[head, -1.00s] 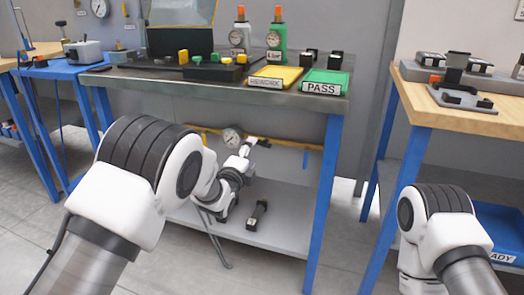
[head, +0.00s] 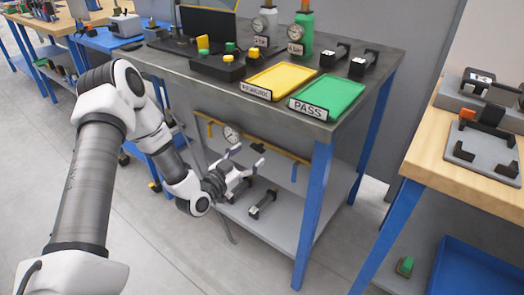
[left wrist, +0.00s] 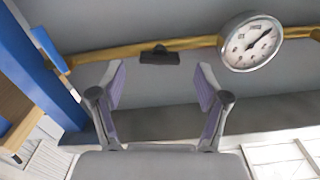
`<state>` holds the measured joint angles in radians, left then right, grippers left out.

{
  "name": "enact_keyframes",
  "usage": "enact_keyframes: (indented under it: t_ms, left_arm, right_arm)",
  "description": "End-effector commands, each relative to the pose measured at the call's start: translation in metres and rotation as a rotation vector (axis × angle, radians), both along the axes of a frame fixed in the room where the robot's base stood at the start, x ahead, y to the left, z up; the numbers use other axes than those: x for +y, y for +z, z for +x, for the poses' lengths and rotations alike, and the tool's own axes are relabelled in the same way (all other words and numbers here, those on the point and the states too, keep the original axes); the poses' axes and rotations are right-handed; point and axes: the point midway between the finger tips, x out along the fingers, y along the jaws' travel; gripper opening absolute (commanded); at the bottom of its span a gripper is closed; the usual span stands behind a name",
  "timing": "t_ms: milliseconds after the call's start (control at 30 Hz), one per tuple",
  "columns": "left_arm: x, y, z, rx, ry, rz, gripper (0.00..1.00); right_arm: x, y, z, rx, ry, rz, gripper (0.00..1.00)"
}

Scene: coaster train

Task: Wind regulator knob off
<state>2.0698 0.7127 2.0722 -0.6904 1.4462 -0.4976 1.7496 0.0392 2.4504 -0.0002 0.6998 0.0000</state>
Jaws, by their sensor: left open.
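A yellow pipe (head: 285,153) runs under the steel bench, with a round white dial gauge (head: 232,133) on it. A small black knob-like part (head: 258,147) sits on the pipe, right of the gauge. In the left wrist view the black part (left wrist: 160,55) lies beyond and between my fingers, with the gauge (left wrist: 251,42) to its right. My left gripper (head: 242,162) reaches under the bench, open and empty, apart from the black part. Its spread fingers show in the left wrist view (left wrist: 161,86). My right gripper is out of view.
The bench top holds a yellow tray (head: 247,91), a green PASS tray (head: 291,104) and gauges. A black fitting (head: 263,204) lies on the lower shelf (head: 285,225). A blue leg (head: 314,215) stands right of the opening. A wooden bench (head: 440,157) is further right.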

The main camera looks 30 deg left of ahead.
Motion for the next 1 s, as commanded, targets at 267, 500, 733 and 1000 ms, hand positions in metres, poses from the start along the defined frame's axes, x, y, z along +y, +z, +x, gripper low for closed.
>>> enact_keyframes:
  t_ms: [267,500,733,1000]
  left_arm:
    - [-0.003,0.0,0.032,0.0,0.0,0.002,0.75]
    - [-0.003,0.0,0.033,0.0,0.0,0.001,0.57]
    - [-0.003,0.0,0.033,0.0,0.0,0.002,0.15]
    - [-0.003,0.0,0.033,0.002,0.0,-0.026,0.15]
  right_arm:
    - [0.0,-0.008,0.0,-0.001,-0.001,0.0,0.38]
    - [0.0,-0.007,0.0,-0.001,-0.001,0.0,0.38]
    - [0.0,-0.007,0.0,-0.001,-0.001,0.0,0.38]
    - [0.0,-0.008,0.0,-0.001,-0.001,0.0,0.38]
